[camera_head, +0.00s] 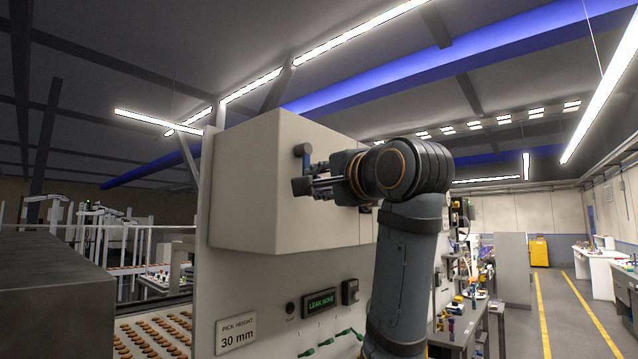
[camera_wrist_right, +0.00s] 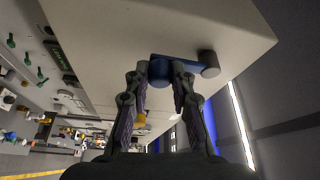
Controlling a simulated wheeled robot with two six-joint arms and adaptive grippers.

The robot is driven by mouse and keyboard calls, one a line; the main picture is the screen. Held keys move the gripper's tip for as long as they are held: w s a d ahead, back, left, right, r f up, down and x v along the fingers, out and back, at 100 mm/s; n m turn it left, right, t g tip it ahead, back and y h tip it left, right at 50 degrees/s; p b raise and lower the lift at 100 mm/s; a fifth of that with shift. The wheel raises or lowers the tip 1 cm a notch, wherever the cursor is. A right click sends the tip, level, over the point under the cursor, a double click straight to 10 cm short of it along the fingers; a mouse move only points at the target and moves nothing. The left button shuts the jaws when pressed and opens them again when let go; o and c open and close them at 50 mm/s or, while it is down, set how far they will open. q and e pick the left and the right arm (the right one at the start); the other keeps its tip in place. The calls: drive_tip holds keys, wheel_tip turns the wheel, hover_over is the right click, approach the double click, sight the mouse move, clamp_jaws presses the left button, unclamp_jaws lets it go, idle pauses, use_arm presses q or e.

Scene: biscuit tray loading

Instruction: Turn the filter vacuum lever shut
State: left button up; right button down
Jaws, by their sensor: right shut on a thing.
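The vacuum lever sits on the face of a large beige box. In the wrist view its blue arm (camera_wrist_right: 188,61) runs from a round blue hub to a dark cylindrical knob at the right. In the head view only the lever's dark knob end (camera_head: 302,150) shows clearly, pointing up. My left gripper is in neither view.
The beige box (camera_head: 265,180) juts from a panel. Below it are a "LEAK NONE" display (camera_head: 319,303), a black switch (camera_head: 350,292), small green-handled valves (camera_head: 345,332) and a "PICK HEIGHT 30 mm" sign (camera_head: 236,333). Biscuits (camera_head: 150,335) lie in rows at lower left. An open aisle runs at right.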

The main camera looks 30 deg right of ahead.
drive_tip(key=c, duration=1.1)
unclamp_jaws()
drive_tip(key=s, duration=0.7)
drive_tip(key=shift+s+f, duration=0.3)
drive_tip(key=shift+w, duration=0.15)
